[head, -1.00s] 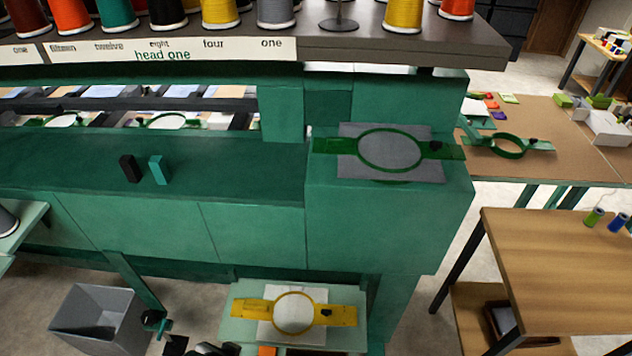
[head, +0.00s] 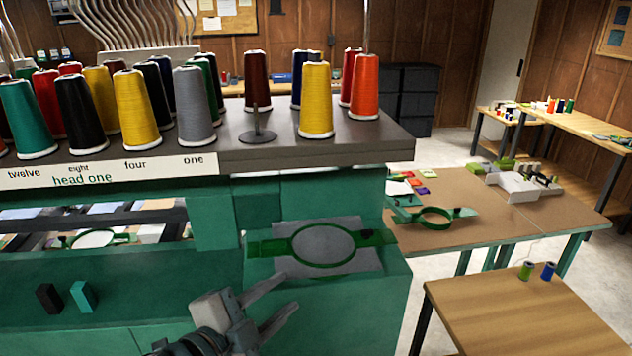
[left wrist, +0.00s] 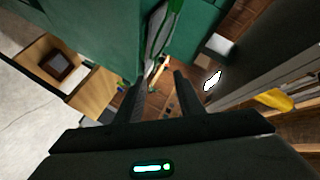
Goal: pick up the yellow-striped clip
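I cannot make out a yellow-striped clip in either view. A small black block (head: 49,298) and a small teal block (head: 83,296) stand side by side on the green machine's ledge at the lower left of the head view; no yellow stripes show on them. My left gripper (head: 289,291) is in front of the machine, right of the blocks and just below the green hoop. Its two grey fingers are apart with nothing between them. In the left wrist view the dark fingers (left wrist: 155,82) are also apart and empty. My right gripper is not in view.
The green hoop (head: 293,243) with grey fabric lies on the raised machine arm. Thread cones, including a yellow one (head: 316,100), stand on the dark shelf (head: 360,140) above. A wooden table (head: 530,305) with two spools stands at right, floor between it and the machine.

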